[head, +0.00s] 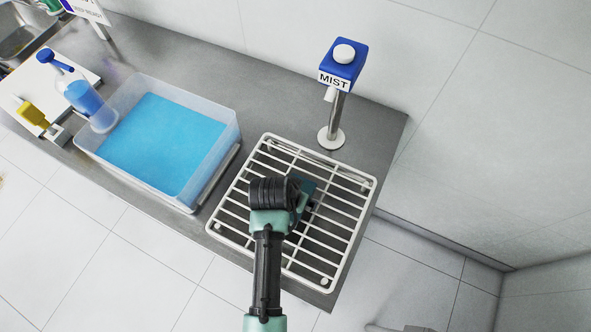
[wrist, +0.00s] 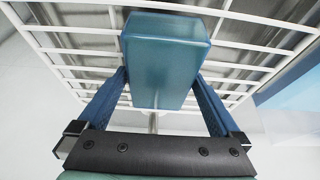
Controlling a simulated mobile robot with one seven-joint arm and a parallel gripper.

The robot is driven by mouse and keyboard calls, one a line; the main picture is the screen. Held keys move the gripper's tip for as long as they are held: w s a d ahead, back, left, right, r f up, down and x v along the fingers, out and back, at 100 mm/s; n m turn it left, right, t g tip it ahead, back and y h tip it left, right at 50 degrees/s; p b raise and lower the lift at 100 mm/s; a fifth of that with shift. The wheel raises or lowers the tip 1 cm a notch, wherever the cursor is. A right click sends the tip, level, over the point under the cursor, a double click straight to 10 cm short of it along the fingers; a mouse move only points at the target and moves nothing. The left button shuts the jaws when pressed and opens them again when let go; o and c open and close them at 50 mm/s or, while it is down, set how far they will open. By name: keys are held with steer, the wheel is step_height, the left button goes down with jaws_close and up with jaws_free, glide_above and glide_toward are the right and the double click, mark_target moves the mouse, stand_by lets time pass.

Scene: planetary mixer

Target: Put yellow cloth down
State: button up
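I see no yellow cloth in either view; a teal-blue, smooth block (wrist: 163,55) is between my fingers instead. My gripper (wrist: 162,85) is shut on this block, with one blue finger against each side. In the head view my gripper (head: 303,200) is over the white wire rack (head: 345,170), and my own wrist hides most of what it holds. The rack also shows behind the block in the wrist view (wrist: 75,40). I cannot tell whether the block touches the bars.
A clear tub (head: 224,150) of blue liquid stands left of the rack. A blue-headed MIST dispenser (head: 343,65) rises behind the rack. A blue spray bottle (head: 84,97) and a yellow bottle (head: 32,113) are at far left. The grey counter (head: 385,125) ends near the rack's right side.

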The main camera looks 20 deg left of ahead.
steer(key=v, duration=1.2)
steer(key=shift+r, duration=0.2)
steer(key=shift+w, duration=0.1)
steer(key=w+d+r+t+y, duration=0.15)
steer(key=w+r+t, duration=0.5)
steer(key=r, duration=0.85)
steer(key=w+d+r+t+y, duration=0.15)
steer(key=w+r+t, duration=0.25)
steer(key=w+r, duration=0.8)
steer(key=s+d+r+t+h, duration=0.1)
steer(key=s+d+r+t, duration=0.2)
steer(key=r, duration=0.8)
steer(key=s+d+r+t+h, duration=0.1)
steer(key=s+d+r+t, duration=0.2)
steer(key=r, duration=0.8)
steer(key=s+d+r+t, duration=0.4)
steer(key=s+r+t, duration=0.2)
steer(key=r, duration=0.5)
steer(key=s, duration=0.2)
steer(key=shift+s+r+h, duration=0.35)
steer(key=shift+r+h, duration=0.05)
steer(key=shift+a, duration=0.1)
